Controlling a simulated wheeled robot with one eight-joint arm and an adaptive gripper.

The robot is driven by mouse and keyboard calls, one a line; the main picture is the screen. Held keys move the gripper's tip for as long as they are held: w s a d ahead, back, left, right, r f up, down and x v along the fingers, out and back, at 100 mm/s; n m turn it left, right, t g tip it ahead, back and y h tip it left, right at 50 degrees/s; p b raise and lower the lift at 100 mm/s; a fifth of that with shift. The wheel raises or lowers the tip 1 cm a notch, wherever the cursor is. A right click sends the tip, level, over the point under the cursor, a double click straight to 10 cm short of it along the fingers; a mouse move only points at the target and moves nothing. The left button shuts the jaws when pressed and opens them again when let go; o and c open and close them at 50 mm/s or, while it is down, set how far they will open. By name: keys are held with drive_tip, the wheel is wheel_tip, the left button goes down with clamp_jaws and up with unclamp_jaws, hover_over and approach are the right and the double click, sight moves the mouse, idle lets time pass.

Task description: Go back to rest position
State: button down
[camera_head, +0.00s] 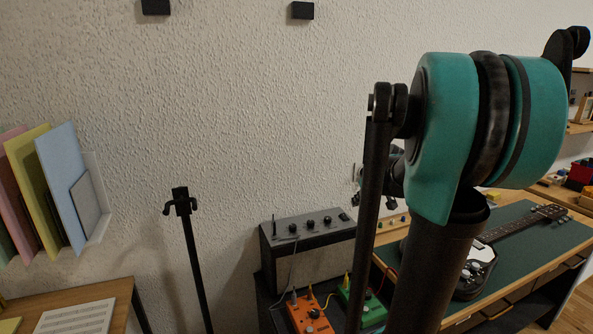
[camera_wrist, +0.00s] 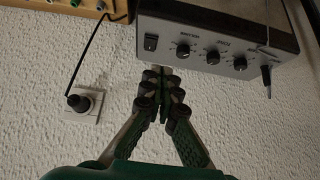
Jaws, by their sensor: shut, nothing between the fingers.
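My gripper (camera_wrist: 165,82) shows in the wrist view with its two green-and-black fingers drawn together and nothing between them. Its tips appear just below the edge of the amplifier (camera_wrist: 215,38) in that picture, with the textured wall behind; I cannot tell how far apart they are. In the head view, my teal and black arm stands raised on the right and hides most of the gripper. The amplifier (camera_head: 308,258) also shows in the head view, left of my arm.
Orange (camera_head: 311,315) and green (camera_head: 362,308) pedals with cables sit before the amplifier. A guitar (camera_head: 480,262) lies on a green-topped bench (camera_head: 518,222) at right. A black stand (camera_head: 192,255) and wall-held folders (camera_head: 60,185) are at left. A plugged wall socket (camera_wrist: 84,104) shows in the wrist view.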

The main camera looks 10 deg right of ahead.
drive_tip(key=s+a+f+m+g+h, duration=0.1)
drive_tip(key=s+a+f, duration=0.4)
drive_tip(key=s+f, duration=0.3)
drive_tip(key=s+a+f+m+g+h, duration=0.1)
drive_tip(key=s+a+f, duration=0.3)
drive_tip(key=s, duration=1.3)
wheel_tip(320, 180, down, 4)
drive_tip(key=shift+a+f+m+g, duration=0.2)
drive_tip(key=shift+a+m+g, duration=0.15)
drive_tip(key=shift+m+g, duration=0.2)
